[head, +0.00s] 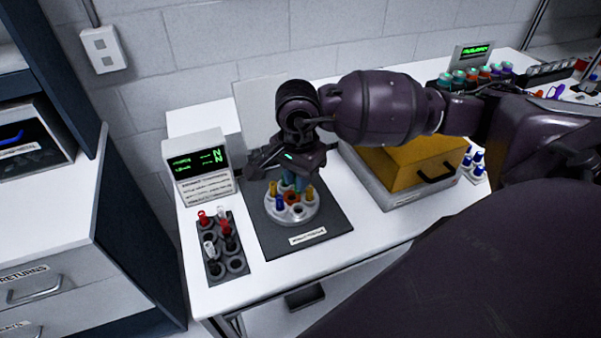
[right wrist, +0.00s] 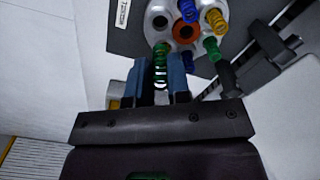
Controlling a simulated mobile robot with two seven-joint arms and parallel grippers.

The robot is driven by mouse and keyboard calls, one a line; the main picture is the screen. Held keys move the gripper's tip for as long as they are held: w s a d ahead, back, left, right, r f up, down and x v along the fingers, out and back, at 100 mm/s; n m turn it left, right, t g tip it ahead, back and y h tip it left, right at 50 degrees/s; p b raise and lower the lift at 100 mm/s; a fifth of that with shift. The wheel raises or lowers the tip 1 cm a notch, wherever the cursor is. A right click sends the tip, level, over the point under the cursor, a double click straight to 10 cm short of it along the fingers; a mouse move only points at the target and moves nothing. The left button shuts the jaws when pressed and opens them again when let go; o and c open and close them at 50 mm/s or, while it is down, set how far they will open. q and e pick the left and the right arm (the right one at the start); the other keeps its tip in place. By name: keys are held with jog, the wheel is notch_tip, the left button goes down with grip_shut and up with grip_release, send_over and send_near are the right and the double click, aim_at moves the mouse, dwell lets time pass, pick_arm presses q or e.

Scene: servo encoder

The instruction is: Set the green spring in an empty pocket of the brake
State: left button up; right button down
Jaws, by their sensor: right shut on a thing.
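The brake is a white round disc (head: 292,212) on a dark mat, with a ring of pockets around an orange-red centre. Yellow, blue and green springs stand in several pockets; it also shows at the top of the right wrist view (right wrist: 185,34). One pocket (right wrist: 159,21) there looks dark and empty. My right gripper (head: 294,182) points down over the brake's far side. In the right wrist view its blue fingers (right wrist: 162,82) are shut on a green spring (right wrist: 160,62), at the disc's edge. I cannot tell whether its lower end is in a pocket. My left gripper is out of view.
A dark tray (head: 215,270) with red and white pieces lies left of the mat (head: 325,225). A display box (head: 197,165) stands behind it. An orange box with a handle (head: 405,160) is to the right. A rack of capped vials (head: 478,78) stands at the back right.

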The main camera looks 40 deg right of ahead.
jog(key=shift+d, duration=0.1)
jog(key=shift+f, duration=0.5)
jog(key=shift+f+b, duration=0.9)
jog(key=shift+f, duration=1.1)
jog(key=shift+f, duration=0.1)
